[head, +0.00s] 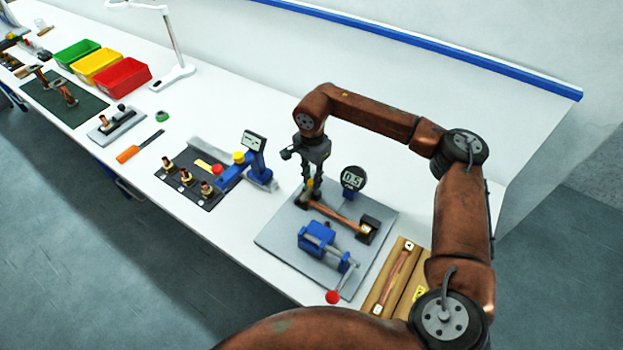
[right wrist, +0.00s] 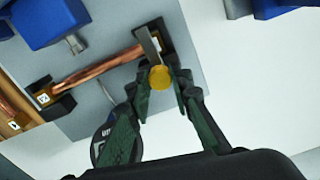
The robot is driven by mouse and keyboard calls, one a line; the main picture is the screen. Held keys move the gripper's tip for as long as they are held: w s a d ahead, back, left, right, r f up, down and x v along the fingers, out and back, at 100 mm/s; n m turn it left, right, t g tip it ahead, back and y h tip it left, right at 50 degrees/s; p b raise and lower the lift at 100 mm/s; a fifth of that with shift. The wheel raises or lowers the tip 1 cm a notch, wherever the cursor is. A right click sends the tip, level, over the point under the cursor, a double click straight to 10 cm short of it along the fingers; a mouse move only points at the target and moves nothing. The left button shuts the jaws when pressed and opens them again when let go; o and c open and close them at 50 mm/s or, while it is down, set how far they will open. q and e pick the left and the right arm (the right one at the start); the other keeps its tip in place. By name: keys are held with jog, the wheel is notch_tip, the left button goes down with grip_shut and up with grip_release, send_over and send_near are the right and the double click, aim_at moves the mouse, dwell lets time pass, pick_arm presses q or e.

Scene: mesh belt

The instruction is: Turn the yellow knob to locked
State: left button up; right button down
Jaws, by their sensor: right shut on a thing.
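The yellow knob (right wrist: 160,77) shows as a round yellow disc in the right wrist view, with a flat grey bar running from it toward a black block. In the head view only a small yellow spot (head: 310,184) shows among the fingers. My right gripper (right wrist: 161,72) is shut on the knob, one dark green finger on each side. In the head view my right gripper (head: 311,196) points down at the far-left end of a copper rod (head: 336,214) on a grey plate (head: 275,233). No lock marking is readable. My left gripper is not in view.
A blue vise (head: 319,240) with a red-ended handle (head: 332,297) stands in front of the rod. A dial gauge (head: 352,179) stands close to the right of my gripper. A wooden case (head: 384,290) lies at the right. The table behind is clear.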

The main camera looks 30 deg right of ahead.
aim_at(311, 182)
jog(key=shift+s+f, duration=0.1)
jog(key=shift+f, duration=0.05)
jog(key=c, duration=1.7)
grip_release()
jog(key=shift+c, duration=0.2)
notch_tip(311, 182, up, 12)
jog(key=shift+a, duration=0.1)
